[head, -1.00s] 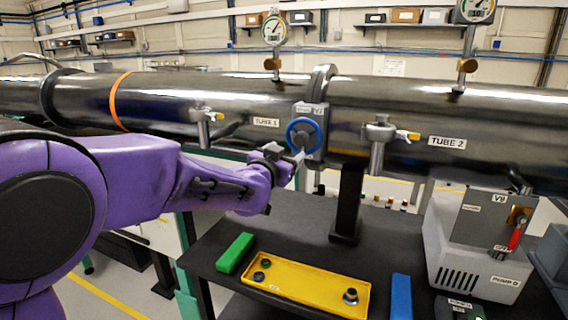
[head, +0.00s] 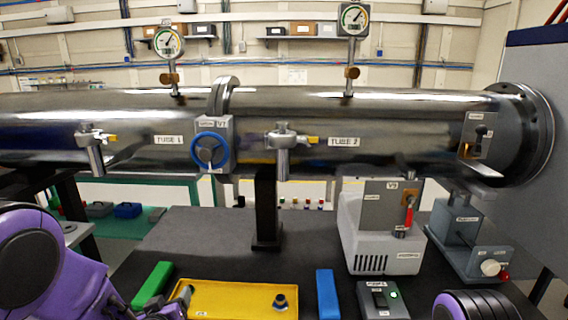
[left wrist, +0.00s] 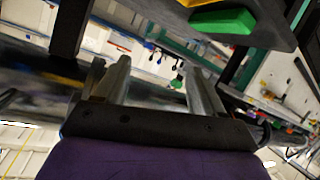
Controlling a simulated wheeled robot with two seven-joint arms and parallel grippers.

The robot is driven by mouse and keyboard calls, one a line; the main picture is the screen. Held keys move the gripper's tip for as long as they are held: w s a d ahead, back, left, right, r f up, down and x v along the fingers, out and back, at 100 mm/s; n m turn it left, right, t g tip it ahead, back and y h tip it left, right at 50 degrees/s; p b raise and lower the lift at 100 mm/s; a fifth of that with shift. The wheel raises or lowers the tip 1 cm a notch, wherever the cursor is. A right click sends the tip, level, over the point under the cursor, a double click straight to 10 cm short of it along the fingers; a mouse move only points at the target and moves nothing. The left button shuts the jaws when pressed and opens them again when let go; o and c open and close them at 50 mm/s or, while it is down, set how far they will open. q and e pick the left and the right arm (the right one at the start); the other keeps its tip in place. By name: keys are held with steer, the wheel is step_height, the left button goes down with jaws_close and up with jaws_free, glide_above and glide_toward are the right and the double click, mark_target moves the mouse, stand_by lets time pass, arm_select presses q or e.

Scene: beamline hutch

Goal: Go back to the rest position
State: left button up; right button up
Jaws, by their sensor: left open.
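My left arm comes in low at the left in the head view, and my left gripper (head: 180,298) is over the left end of the yellow tray near the front of the bench. In the left wrist view the left gripper (left wrist: 160,80) has its two fingers apart with nothing between them. A part of my right arm shows at the lower right of the head view; its gripper is out of the picture.
The blue valve wheel (head: 209,150) sits on the tube line above the bench. A green block (head: 152,285), the yellow tray (head: 232,298), a blue block (head: 327,294), a switch box (head: 382,300) and a pump (head: 383,245) stand on the black bench (head: 205,235).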

arm_select(q)
steer(key=s+f+g, duration=0.3)
steer(key=s+f, duration=0.5)
steer(key=s, duration=0.3)
steer(key=s+a+f+n+g, duration=0.1)
steer(key=s+f+g, duration=0.2)
steer(key=s+f, duration=0.6)
steer(key=s+a+f+g, duration=0.1)
steer(key=s+f+g, duration=0.3)
steer(key=s+f, duration=0.4)
steer(key=s, duration=0.6)
steer(key=shift+s+a+f+y, duration=0.15)
steer(key=shift+s+f+y, duration=0.1)
steer(key=shift+y, duration=0.15)
steer(key=shift+w, duration=0.15)
